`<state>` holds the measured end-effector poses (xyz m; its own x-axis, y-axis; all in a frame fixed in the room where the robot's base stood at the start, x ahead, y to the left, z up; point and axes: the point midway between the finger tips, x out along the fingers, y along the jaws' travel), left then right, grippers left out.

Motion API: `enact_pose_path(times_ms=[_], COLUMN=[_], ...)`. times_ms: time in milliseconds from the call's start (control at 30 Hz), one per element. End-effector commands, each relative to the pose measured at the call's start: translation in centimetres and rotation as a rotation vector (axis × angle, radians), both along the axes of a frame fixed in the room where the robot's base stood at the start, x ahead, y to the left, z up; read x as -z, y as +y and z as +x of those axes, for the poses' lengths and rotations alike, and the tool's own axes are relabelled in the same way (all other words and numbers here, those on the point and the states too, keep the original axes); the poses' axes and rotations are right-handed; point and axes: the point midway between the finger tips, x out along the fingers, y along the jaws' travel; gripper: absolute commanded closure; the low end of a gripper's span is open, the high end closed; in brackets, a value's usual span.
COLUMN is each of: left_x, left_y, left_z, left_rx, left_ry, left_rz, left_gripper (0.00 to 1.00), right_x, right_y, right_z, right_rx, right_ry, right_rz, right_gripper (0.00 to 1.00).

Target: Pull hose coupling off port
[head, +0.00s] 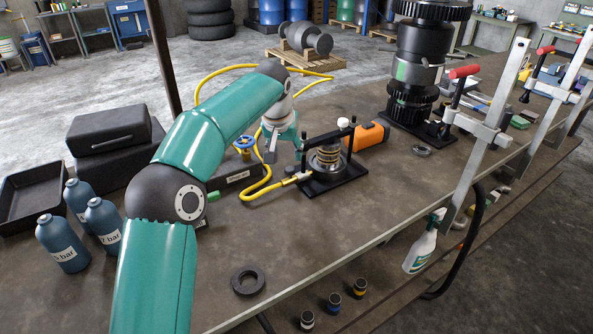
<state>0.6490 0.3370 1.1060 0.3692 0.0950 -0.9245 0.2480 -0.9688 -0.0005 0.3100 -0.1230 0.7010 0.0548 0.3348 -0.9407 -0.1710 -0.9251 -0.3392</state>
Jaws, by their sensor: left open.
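A black fixture (335,178) with a coiled spring pack (328,158) under a black crossbar stands on the bench. A yellow hose (262,195) runs to its left side and ends in a hose coupling (299,177), which appears to be seated at the fixture's port; the port itself is too small to make out. My left gripper (286,157) points down behind and above the coupling, its dark fingers spread and nothing visible between them. It seems apart from the coupling. My right gripper is out of view.
A black box with a blue valve knob (244,143) stands left of the fixture, an orange tool (368,136) behind it. A tall black gear assembly (416,75) and upright clamps (487,130) stand to the right. Blue bottles (62,243) stand left. The front bench middle is mostly clear.

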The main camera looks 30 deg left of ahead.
Motion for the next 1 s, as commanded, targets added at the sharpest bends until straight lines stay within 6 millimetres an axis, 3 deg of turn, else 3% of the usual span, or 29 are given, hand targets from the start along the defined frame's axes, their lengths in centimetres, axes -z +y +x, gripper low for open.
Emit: enact_pose_path(times_ms=[200,400,833,1000], left_x=[4.2,6.7,7.6,7.6], left_y=[0.5,0.8,1.0,1.0], left_z=[1.6,2.7,3.0,3.0], left_rx=[-0.002,-0.003,-0.004,-0.005], left_ry=[0.003,0.000,-0.002,-0.002], left_rz=[0.001,0.001,0.001,0.002], left_gripper=[0.47,0.47,0.47,0.74], right_x=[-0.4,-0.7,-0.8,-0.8], right_y=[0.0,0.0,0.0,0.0], right_z=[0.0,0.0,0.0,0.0], right_rx=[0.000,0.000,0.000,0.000], right_ry=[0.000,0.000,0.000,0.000], right_rz=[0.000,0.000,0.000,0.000], right_gripper=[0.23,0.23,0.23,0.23])
